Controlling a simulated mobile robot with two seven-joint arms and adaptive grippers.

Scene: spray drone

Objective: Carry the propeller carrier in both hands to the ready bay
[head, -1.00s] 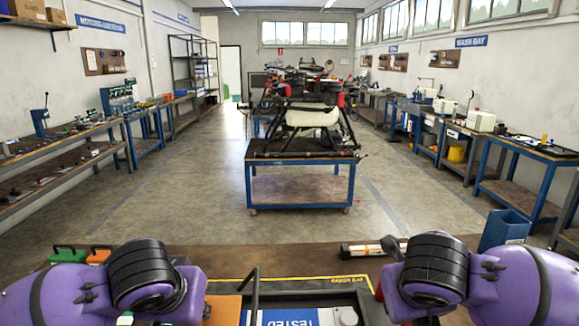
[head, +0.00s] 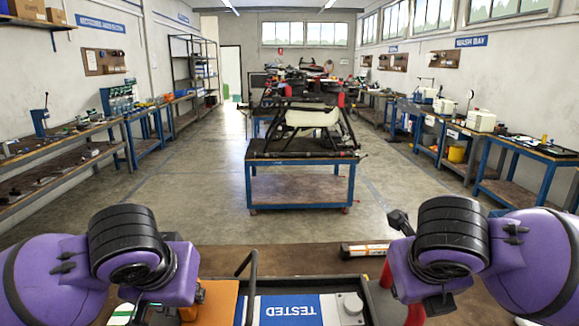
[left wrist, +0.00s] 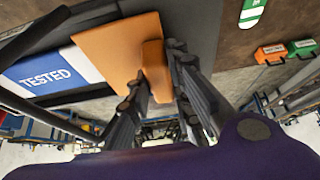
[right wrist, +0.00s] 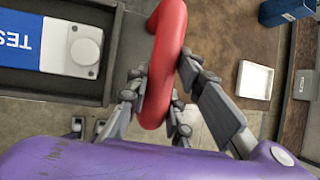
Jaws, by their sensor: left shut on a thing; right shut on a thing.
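The propeller carrier looks like a dark tray (right wrist: 52,88) with a raised rim, low in the middle of the head view. A blue and white block marked TESTED (head: 292,310) lies in it. My left gripper (left wrist: 158,75) is shut on an orange handle (left wrist: 153,62), which stands on an orange panel (left wrist: 108,48) at the left end. My right gripper (right wrist: 160,92) is shut on a red looped handle (right wrist: 170,45) at the right end. The red handle also shows in the head view (head: 386,275). I cannot tell whether the tray clears the bench. The ready bay marking does not show.
The brown bench top (head: 300,257) lies ahead of the carrier, with a small pale-ended cylinder (head: 362,250) on it. In the right wrist view a white tray (right wrist: 255,80) and a blue bin (right wrist: 285,10) stand right of the carrier. A drone table (head: 298,187) stands beyond.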

